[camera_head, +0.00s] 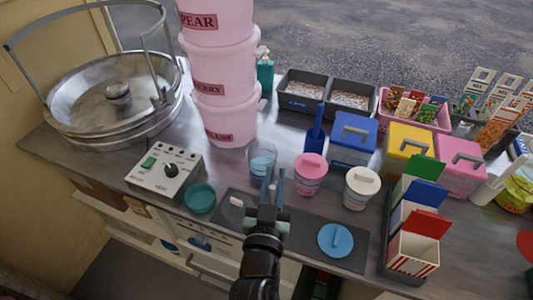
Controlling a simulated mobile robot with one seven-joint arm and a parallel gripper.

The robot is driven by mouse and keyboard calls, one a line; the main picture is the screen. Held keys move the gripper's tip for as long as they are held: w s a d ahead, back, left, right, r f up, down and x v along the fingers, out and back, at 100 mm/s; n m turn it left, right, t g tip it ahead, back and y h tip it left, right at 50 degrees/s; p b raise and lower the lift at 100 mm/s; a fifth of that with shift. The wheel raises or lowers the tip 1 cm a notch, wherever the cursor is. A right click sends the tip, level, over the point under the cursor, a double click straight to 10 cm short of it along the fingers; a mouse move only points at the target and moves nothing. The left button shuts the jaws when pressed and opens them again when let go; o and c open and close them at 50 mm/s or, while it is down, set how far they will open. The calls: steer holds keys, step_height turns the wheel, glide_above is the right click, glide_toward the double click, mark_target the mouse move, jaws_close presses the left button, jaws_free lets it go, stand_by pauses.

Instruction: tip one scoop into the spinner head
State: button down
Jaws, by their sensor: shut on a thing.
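The spinner head (118,91) is the small round hub in the middle of the wide metal bowl (75,118) at the upper left. My gripper (273,184) is over the counter's front middle, well to the right of the bowl. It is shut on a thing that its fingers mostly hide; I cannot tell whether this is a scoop. A clear bluish cup (262,160) shows just beyond the fingertips; whether they touch is unclear.
A control box (166,170) and teal bowl (200,198) lie left of my gripper. Stacked pink tubs (222,70) rise between it and the spinner's right side. A blue lid (335,239) lies on the dark mat (300,262).

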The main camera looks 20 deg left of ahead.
steer(key=s+d+f+m+h, duration=0.2)
steer(key=s+d+f+h, duration=0.1)
steer(key=s+d+f, duration=0.8)
step_height(320, 180, down, 4)
steer(key=s, duration=0.3)
steer(key=shift+r, duration=0.25)
